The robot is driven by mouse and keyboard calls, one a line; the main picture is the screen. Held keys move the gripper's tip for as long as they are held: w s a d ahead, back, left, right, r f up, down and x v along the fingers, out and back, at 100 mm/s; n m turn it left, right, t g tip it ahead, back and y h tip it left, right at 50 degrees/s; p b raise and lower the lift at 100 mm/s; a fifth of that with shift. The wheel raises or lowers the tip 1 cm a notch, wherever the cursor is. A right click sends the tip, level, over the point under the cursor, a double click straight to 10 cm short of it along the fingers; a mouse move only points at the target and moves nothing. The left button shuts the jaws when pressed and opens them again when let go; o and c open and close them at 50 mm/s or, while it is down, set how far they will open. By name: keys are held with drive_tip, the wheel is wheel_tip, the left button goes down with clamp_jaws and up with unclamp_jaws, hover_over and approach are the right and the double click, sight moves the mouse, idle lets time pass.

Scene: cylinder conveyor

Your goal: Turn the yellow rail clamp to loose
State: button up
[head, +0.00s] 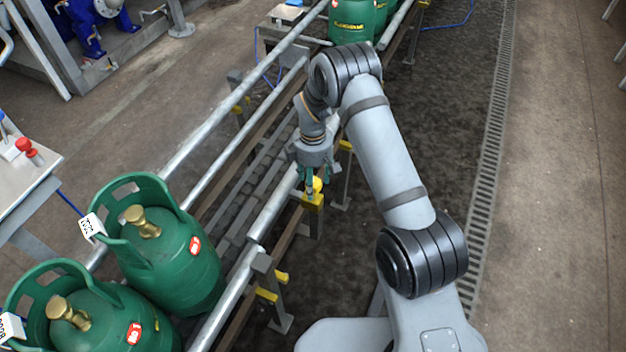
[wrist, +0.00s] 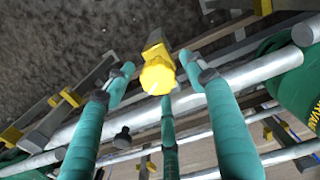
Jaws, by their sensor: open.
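The yellow rail clamp (head: 314,201) sits on the near side of the conveyor rail in the middle of the head view. Its round yellow knob (wrist: 157,76) shows near the top centre of the wrist view. My gripper (head: 315,176) is just above the clamp with its teal fingers pointing down. In the wrist view my gripper (wrist: 156,64) is open, with fingers spread left and right of the knob and a third finger below it. I see no clear contact between fingers and knob. In the head view the fingers partly hide the knob.
Two green gas cylinders (head: 172,262) stand on the conveyor at lower left. More green cylinders (head: 352,20) are at the far end. Metal rails (head: 275,205) run beside the clamp, with other yellow fittings (head: 267,295) on posts. A red button (head: 25,146) is on a left-side table.

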drive_tip(key=shift+c, duration=0.2)
drive_tip(key=shift+w, duration=0.1)
drive_tip(key=c, duration=1.1)
